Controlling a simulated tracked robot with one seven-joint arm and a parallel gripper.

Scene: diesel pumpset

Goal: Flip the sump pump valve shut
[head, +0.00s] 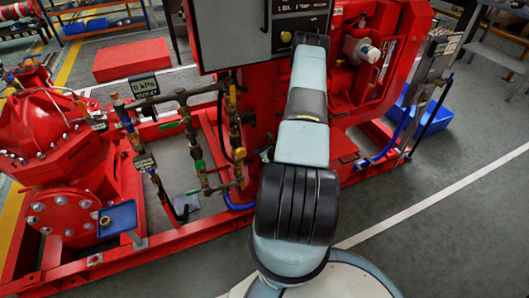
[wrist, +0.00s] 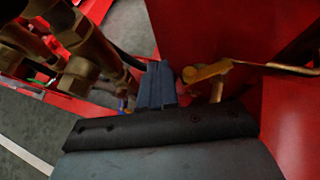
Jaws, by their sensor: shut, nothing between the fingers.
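My gripper (wrist: 155,85) shows in the wrist view as dark blue-grey fingers, shut together with nothing between them. Just right of the fingertips is a small brass valve (wrist: 206,72) with a thin lever running right, in front of a red panel. The fingers look close beside it; I cannot tell whether they touch. I see no label, so I cannot tell for sure that it is the sump pump valve. In the head view my arm hides most of the gripper and that valve.
Brass pipe fittings (wrist: 85,50) stand close on the left in the wrist view. In the head view, pipework with small valves (head: 205,165) rises left of my arm, on the red base frame (head: 170,238). A grey control box (head: 262,35) is above.

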